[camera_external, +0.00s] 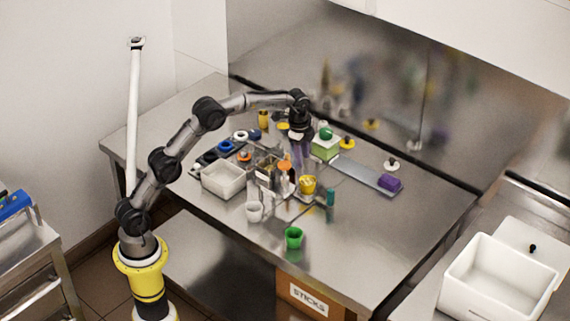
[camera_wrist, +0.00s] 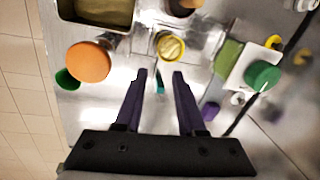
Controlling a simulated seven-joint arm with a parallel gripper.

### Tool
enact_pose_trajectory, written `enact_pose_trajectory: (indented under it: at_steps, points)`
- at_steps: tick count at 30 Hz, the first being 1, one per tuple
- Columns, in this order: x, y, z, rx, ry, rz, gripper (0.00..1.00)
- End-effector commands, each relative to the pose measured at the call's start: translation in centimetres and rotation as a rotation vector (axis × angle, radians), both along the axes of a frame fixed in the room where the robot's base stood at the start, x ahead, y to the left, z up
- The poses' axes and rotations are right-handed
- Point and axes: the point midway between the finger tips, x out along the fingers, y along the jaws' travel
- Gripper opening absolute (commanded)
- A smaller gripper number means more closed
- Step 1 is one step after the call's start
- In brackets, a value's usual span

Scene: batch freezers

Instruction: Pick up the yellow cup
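The yellow cup (camera_external: 308,184) stands on the steel table, near its middle in the external view. In the wrist view a round yellow-rimmed thing, apparently this cup (camera_wrist: 170,46), shows just beyond the fingertips, seen from above with its top facing the camera. My gripper (camera_wrist: 160,73) has two purple fingers that are apart with nothing between them. In the external view my gripper (camera_external: 300,165) points down above the table, a little behind and above the yellow cup, not visibly touching it.
A green cup (camera_external: 293,237) and a white cup (camera_external: 254,211) stand toward the front edge. A teal item (camera_external: 330,197) stands close right of the yellow cup. A white bin (camera_external: 223,180) is left, a green-sided box (camera_external: 326,148) behind. The table's front right is clear.

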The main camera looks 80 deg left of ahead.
Motion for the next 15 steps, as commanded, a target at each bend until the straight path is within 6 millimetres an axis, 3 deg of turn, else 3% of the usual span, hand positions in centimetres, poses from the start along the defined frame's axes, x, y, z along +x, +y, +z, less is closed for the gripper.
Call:
enact_pose_trajectory:
  at_steps: [15]
  points:
    - [0.2,1.3,-7.9,-0.003,0.008,0.012,0.39]
